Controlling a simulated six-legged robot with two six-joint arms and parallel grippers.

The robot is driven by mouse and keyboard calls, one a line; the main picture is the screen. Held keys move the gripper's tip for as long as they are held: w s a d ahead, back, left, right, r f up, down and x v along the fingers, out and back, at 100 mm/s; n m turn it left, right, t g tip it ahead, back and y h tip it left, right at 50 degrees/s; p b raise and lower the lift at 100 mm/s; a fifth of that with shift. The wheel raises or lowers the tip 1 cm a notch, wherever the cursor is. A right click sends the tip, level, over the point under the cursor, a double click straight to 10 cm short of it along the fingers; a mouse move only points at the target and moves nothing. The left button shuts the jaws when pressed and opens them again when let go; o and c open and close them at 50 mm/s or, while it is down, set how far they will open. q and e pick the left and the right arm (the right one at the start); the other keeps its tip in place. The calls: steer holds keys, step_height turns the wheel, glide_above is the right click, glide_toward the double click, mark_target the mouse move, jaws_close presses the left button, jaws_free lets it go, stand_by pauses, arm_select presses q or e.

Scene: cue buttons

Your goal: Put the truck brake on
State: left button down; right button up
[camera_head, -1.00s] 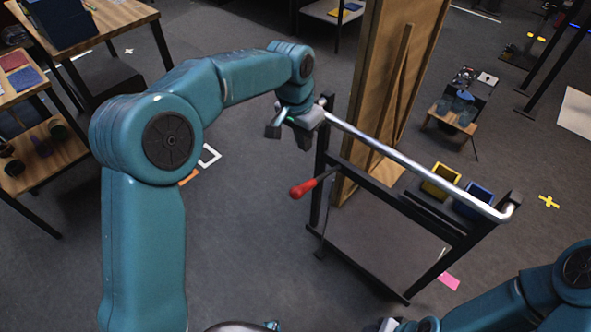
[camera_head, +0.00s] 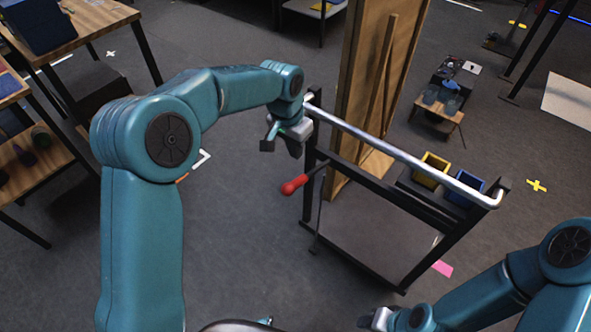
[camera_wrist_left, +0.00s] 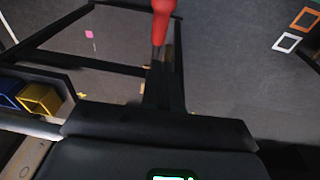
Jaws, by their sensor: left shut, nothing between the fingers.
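The truck is a black-framed cart with a silver push bar (camera_head: 400,155) along its top. In the left wrist view the red grip (camera_wrist_left: 162,18) shows at the top middle. My left gripper (camera_head: 282,142) is shut and empty, above the red grip and apart from it, beside the bar's left end. My right gripper (camera_head: 376,319) is at the bottom edge, partly cut off; its fingers do not show clearly.
A yellow bin (camera_head: 431,170) and a blue bin (camera_head: 465,187) sit on the truck's far side. A tall wooden panel (camera_head: 365,90) stands behind its left end. Shelves (camera_head: 45,170) are at the far left. The floor left of the truck is clear.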

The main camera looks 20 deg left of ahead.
arm_select(q)
glide_above(298, 180)
steer(key=f, duration=0.6)
steer(key=shift+w+a, duration=0.15)
steer(key=shift+a, duration=0.2)
steer(key=shift+s+f, duration=0.25)
steer(key=shift+f, duration=0.4)
steer(key=s+f+t+b, duration=0.1)
steer(key=f+t+b, duration=0.1)
steer(key=f+b, duration=0.6)
steer(key=s+a+f+t+h+b, duration=0.1)
steer(key=s+f+t+b, duration=0.1)
steer(key=f+b, duration=0.6)
steer(key=b, duration=0.6)
steer(key=shift+s+t+h, duration=0.15)
steer(key=shift+t+h, duration=0.15)
steer(key=shift+s+f, duration=0.1)
steer(key=shift+f, duration=0.2)
steer(key=shift+r, duration=0.1)
